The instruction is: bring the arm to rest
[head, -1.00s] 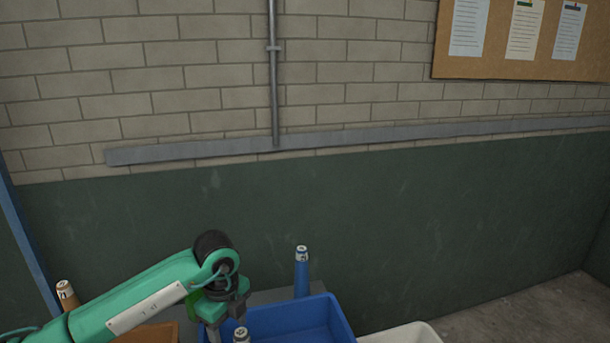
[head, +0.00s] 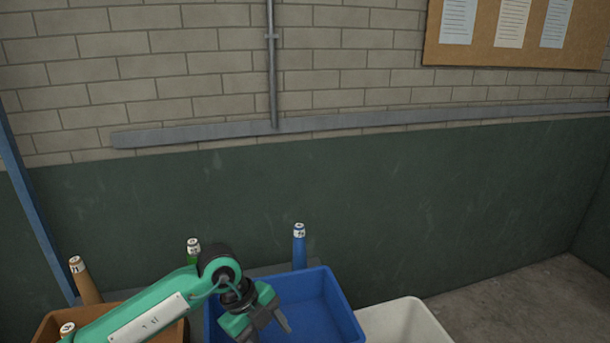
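My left arm comes in from the lower left, and my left gripper (head: 268,331) hangs over the left part of the blue bin (head: 341,298). Its dark fingers are spread apart, and I see nothing held between them. The lower part of the gripper covers some of the bin's inside. My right gripper is not in view.
Capped tubes stand about: an orange one (head: 87,283) and another (head: 67,329) at left, a green one (head: 193,252) behind my arm, a blue one (head: 300,249) behind the blue bin. An orange-brown bin (head: 50,325) and a white bin (head: 413,318) flank it. The wall stands behind.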

